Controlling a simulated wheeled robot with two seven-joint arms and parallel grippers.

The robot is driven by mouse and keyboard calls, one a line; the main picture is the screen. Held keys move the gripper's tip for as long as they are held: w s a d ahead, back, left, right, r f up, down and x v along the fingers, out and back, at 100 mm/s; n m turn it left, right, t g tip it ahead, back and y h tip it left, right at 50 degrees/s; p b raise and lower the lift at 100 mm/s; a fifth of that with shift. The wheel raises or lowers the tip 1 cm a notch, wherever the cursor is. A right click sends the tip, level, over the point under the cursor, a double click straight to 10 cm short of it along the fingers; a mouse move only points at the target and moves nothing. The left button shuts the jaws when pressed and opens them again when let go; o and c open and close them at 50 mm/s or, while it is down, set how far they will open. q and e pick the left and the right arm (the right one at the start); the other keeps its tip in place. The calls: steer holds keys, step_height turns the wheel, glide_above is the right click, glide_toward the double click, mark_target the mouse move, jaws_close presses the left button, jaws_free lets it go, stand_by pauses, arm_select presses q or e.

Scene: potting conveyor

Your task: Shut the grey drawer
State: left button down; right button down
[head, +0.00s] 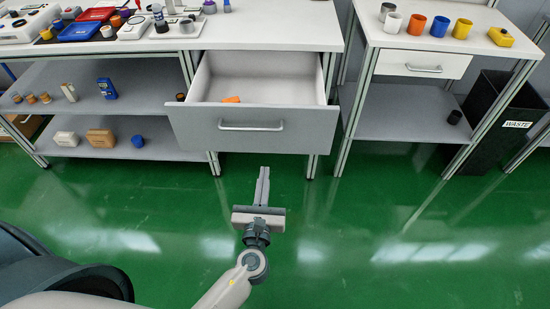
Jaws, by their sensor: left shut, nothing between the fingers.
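The grey drawer (293,133) is pulled out from under the white-topped bench in the middle of the head view. Its front has a light bar handle (251,126), and a small orange item (231,100) lies inside it. My left gripper (264,170) is in front of and below the drawer front in the picture, pointing toward it. Its fingers are shut with nothing between them, and it appears apart from the drawer. My right gripper is not in view.
A white bench (430,43) with several pots and a closed white drawer (424,64) stands to the right. A black waste bin (500,115) is beside it. Shelves (135,85) with small items are on the left. The green floor (400,240) is clear in front.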

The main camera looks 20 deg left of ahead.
mark_target(266, 136)
arm_select(q)
steer(key=shift+s+a+f+y, duration=0.15)
steer(key=shift+s+f+y, duration=0.15)
steer(key=shift+s+f, duration=0.25)
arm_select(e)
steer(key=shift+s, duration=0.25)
